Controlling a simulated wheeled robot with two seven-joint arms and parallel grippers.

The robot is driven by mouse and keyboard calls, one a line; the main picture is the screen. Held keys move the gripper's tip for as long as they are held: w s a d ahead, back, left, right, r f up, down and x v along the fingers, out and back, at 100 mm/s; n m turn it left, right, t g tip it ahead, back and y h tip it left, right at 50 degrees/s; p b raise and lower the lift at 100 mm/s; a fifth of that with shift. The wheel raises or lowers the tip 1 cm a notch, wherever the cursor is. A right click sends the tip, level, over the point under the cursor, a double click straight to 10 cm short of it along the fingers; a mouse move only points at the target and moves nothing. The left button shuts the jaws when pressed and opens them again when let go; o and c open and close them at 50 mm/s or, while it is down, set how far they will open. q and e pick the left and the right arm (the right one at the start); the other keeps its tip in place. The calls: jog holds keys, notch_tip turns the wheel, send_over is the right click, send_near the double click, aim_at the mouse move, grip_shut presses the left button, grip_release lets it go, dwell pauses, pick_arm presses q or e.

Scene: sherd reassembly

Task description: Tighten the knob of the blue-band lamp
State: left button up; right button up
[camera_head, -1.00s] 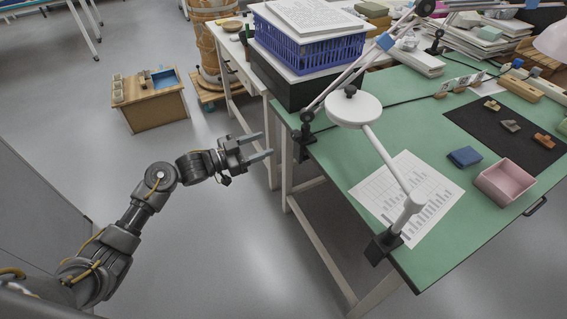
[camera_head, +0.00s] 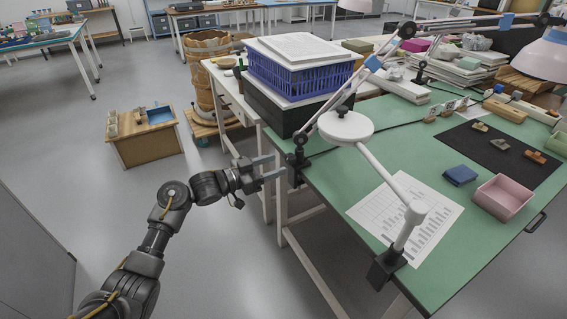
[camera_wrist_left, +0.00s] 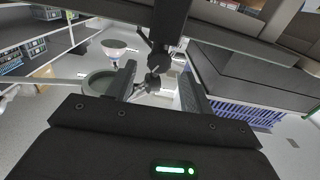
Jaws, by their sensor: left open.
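The lamp with blue bands (camera_head: 372,63) on its arm stands on a black clamp (camera_head: 297,163) at the left edge of the green table. Its arm rises to the upper right, to a pale shade (camera_head: 538,58). My left gripper (camera_head: 275,166) is open and empty just left of this clamp, with its fingers pointing at it. In the left wrist view, a dark knob-like part (camera_wrist_left: 152,82) shows between the open fingers (camera_wrist_left: 158,88). I cannot tell its distance, and no contact shows. My right gripper is out of view.
A second lamp with a white round head (camera_head: 346,126) is clamped at the table's front corner (camera_head: 386,268). A blue basket (camera_head: 300,70) on a black box is behind the clamp. A pink tray (camera_head: 503,198) and blue block (camera_head: 460,175) lie right.

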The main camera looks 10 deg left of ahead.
aim_at(287, 161)
pick_arm(q)
jog(key=x, duration=0.3)
jog(key=shift+w+d, duration=0.1)
jog(key=shift+d, duration=0.1)
jog(key=shift+w+d, duration=0.15)
jog(key=shift+d, duration=0.15)
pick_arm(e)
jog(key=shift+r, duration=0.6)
pick_arm(q)
jog(key=shift+c, duration=0.2)
